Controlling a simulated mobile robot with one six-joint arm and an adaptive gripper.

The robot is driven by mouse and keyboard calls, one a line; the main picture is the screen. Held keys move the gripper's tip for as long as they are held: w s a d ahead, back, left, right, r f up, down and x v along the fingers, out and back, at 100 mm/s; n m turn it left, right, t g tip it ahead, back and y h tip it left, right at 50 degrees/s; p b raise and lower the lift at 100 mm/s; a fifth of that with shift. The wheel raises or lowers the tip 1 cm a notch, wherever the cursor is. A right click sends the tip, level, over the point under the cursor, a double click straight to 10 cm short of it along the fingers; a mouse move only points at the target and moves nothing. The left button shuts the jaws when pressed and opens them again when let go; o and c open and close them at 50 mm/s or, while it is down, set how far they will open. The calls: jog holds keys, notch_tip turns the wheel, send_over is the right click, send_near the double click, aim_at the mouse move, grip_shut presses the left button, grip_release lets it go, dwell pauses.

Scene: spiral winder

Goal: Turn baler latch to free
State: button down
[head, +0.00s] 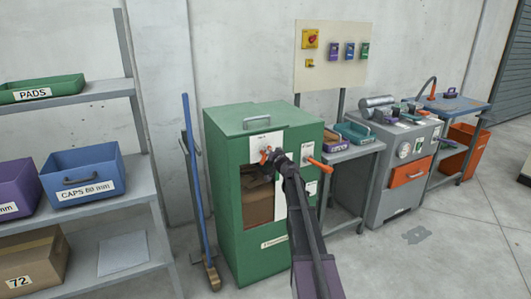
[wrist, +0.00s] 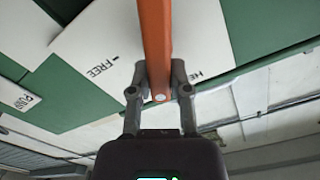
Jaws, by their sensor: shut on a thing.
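The green baler (head: 228,165) stands in the middle of the head view, with a white plate (head: 292,138) on its upper front. The orange latch lever (wrist: 155,40) runs down from the top of the wrist view, between my fingers. Beside it, a white plate (wrist: 110,50) bears a "FREE" mark to its left and a partly hidden word starting "HE" to its right. The lever lies between the two marks. My gripper (wrist: 160,80) is shut on the lever near its end. In the head view my gripper (head: 270,156) and arm hide most of the latch.
A second orange handle (head: 320,165) sticks out at the baler's right front. A blue-handled broom (head: 194,180) stands close on the left, beside a shelf with bins (head: 82,178). A bench (head: 355,152) and grey machine (head: 385,190) stand right. The floor at front right is clear.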

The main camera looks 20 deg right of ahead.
jog(key=m, duration=0.4)
jog(key=d+f+m+b, duration=0.1)
jog(key=m, duration=0.1)
jog(key=shift+m, duration=0.3)
jog(key=m, duration=0.3)
jog(key=f+m+b, duration=0.1)
jog(key=m, duration=0.1)
jog(key=shift+d+m, duration=0.1)
jog(key=shift+m, duration=0.3)
jog(key=c, duration=0.6)
grip_release()
jog(key=shift+o, duration=0.2)
jog(key=shift+s, duration=0.1)
jog(key=s, duration=1.1)
jog(key=shift+s+d, duration=0.2)
jog(key=shift+s, duration=0.2)
